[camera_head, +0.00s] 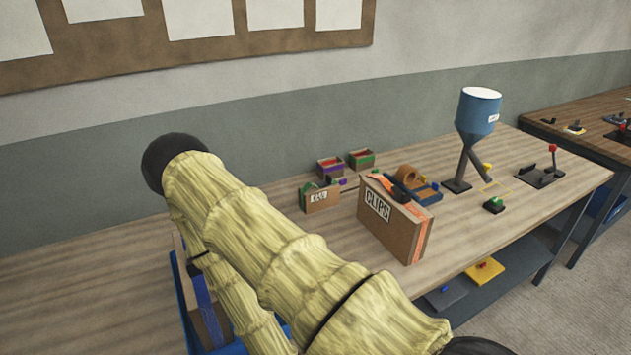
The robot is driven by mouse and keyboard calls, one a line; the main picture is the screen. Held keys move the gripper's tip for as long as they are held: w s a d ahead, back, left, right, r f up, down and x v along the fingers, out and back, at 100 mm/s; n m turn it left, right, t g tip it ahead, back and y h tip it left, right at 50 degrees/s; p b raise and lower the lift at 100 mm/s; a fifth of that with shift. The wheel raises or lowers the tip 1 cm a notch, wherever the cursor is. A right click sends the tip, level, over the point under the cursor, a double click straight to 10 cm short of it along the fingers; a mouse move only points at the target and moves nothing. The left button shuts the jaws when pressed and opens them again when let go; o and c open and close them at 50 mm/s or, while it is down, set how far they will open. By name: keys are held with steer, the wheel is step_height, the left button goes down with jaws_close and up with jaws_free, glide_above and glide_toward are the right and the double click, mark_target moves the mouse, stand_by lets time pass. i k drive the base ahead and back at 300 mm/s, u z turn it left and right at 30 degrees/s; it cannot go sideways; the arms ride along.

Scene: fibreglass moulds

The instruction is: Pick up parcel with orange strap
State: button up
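A brown cardboard parcel (395,226) labelled "CLIPS" stands upright on the wooden workbench (470,240), right of the middle. An orange strap (420,242) runs down its right side, and orange also shows on its top. Nothing holds the parcel. My arm, in a pale yellow sleeve, crosses the front left of the view, left of the parcel and apart from it in the picture. My gripper is not in view.
A blue tray (180,284) with a blue-strapped box (204,302) is partly hidden by my arm. Small bins (360,159), a blue tool tray (427,193) and a blue hopper (477,115) stand behind the parcel. Bare bench lies right of it.

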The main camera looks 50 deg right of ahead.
mark_target(404, 230)
steer(key=u, duration=0.4)
steer(key=k, duration=0.55)
steer(key=z, duration=1.15)
